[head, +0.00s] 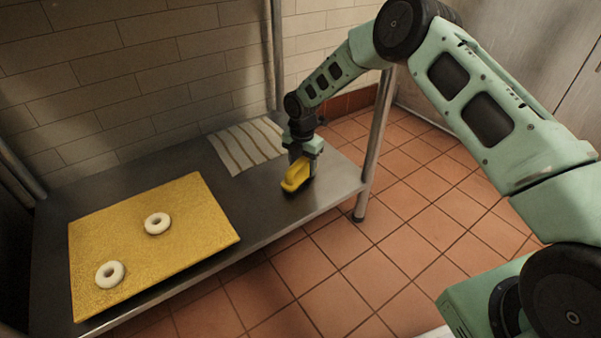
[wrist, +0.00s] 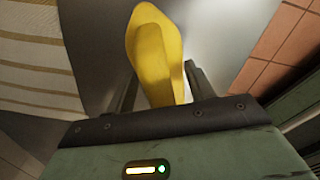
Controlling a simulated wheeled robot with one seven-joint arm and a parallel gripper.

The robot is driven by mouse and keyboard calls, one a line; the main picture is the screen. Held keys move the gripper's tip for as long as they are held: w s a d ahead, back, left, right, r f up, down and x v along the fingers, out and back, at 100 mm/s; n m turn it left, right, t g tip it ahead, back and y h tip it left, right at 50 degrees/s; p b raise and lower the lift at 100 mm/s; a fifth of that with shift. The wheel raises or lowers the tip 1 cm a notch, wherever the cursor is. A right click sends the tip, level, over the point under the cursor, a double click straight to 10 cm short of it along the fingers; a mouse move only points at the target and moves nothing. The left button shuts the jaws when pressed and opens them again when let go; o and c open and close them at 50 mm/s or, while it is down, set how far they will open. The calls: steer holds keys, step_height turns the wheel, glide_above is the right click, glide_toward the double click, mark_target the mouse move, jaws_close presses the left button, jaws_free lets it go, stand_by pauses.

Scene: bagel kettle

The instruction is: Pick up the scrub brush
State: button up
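The scrub brush (head: 296,175) is yellow and is at the right end of the metal table. In the wrist view its yellow body (wrist: 162,55) stands out between my two fingers and runs past their tips. My gripper (head: 300,160) points down at the brush from above. In the wrist view my gripper (wrist: 161,72) has one finger on each side of the brush, and the fingertips appear to press on its sides. The brush is low at the tabletop; whether it touches the surface is hard to tell. Its underside is hidden.
A striped cloth (head: 245,146) lies behind the brush near the wall. A gold board (head: 180,240) with two white bagels (head: 158,223) (head: 109,274) lies at the table's left. The metal table (head: 262,212) is bare between board and brush. A table leg (head: 374,145) stands at the right.

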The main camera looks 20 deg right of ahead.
steer(key=shift+c, duration=0.6)
step_height(320, 180, up, 10)
steer(key=p, duration=0.5)
steer(key=shift+p, duration=0.35)
